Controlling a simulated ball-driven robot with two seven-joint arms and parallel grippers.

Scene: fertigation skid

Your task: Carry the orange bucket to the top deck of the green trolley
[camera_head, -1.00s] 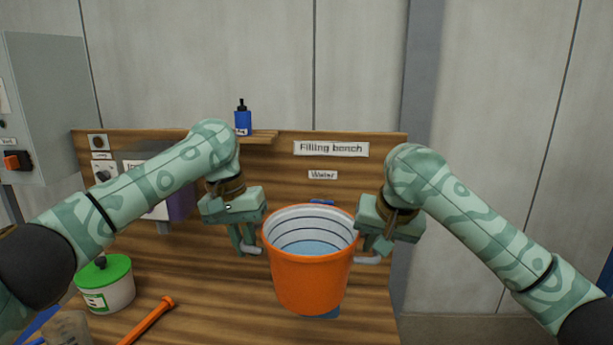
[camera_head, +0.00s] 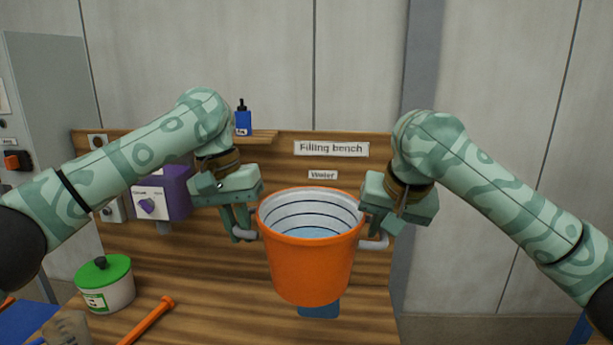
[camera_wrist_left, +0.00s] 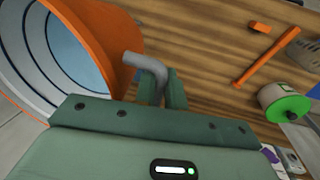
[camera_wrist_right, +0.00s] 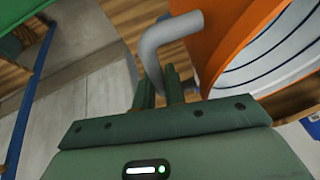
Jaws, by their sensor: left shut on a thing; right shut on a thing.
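The orange bucket (camera_head: 310,272) hangs upright above the bench between my two grippers. It has a pale inside with dark rings and bluish water in it. My left gripper (camera_head: 243,232) is shut on the grey handle at its left side; the handle also shows in the left wrist view (camera_wrist_left: 150,70). My right gripper (camera_head: 374,238) is shut on the grey handle at the right side, which also shows in the right wrist view (camera_wrist_right: 158,45). A green surface (camera_wrist_right: 30,12) lies at the top left of the right wrist view; I cannot tell if it is the trolley.
The wooden bench (camera_head: 215,300) holds a green-lidded tub (camera_head: 105,285), an orange tool (camera_head: 150,320) and a clear cup at its left. A blue patch (camera_head: 320,310) lies under the bucket. A purple box (camera_head: 165,197) and a blue bottle (camera_head: 243,122) are behind.

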